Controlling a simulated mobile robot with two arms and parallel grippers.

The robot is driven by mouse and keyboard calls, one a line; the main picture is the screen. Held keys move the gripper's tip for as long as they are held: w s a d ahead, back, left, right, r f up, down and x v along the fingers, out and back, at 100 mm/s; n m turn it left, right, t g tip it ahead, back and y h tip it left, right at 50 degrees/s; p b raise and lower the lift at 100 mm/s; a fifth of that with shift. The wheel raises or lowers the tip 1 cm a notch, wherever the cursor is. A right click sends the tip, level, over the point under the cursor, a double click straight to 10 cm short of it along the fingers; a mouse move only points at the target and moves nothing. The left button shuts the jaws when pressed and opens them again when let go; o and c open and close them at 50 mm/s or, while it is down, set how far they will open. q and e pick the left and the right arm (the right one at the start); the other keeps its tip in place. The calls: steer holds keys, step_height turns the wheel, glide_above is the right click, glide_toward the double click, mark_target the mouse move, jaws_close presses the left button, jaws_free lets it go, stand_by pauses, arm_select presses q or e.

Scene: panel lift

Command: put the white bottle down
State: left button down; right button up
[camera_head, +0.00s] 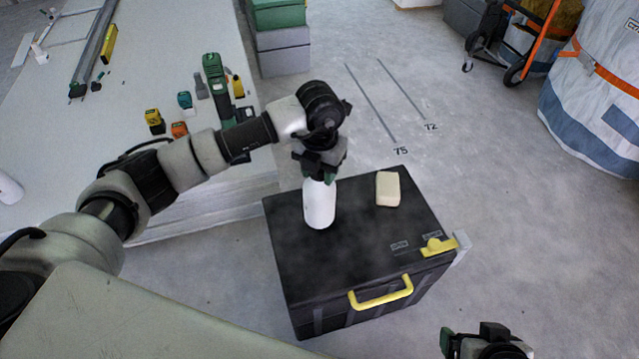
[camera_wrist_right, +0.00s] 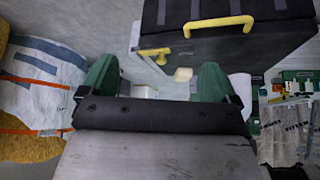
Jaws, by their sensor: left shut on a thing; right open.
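The white bottle (camera_head: 320,207) is upright over the left part of the black case's lid (camera_head: 350,255). My left gripper (camera_head: 320,175) is shut on its top from above. The bottle's base appears at the lid, but I cannot tell whether it touches. My right gripper shows in part at the lower right of the head view (camera_head: 487,345). In the right wrist view its green fingers (camera_wrist_right: 156,82) are wide apart with nothing held between them. The black case also shows in the right wrist view (camera_wrist_right: 215,45).
A cream block (camera_head: 388,189) lies on the lid, right of the bottle. The case has a yellow handle (camera_head: 381,293) and a yellow latch (camera_head: 438,246). A white table (camera_head: 140,75) with tools, including a green one (camera_head: 217,85), stands at left. Lid space in front of the bottle is clear.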

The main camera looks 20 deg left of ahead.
mark_target(319, 195)
arm_select(q)
step_height(319, 195, down, 4)
steer(key=shift+r+b, duration=0.25)
steer(key=shift+b, duration=0.3)
steer(key=shift+f, duration=0.2)
arm_select(e)
steer(key=w+t, duration=0.1)
steer(key=w+a+r+t, duration=0.1)
steer(key=w+t, duration=0.1)
steer(key=shift+w+a+r+y, duration=0.2)
steer(key=shift+w+r+y, duration=0.2)
arm_select(q)
steer(key=c, duration=0.6)
jaws_free()
steer(key=shift+f, duration=0.1)
steer(key=shift+c, duration=0.2)
arm_select(e)
steer(key=shift+w+r, duration=0.1)
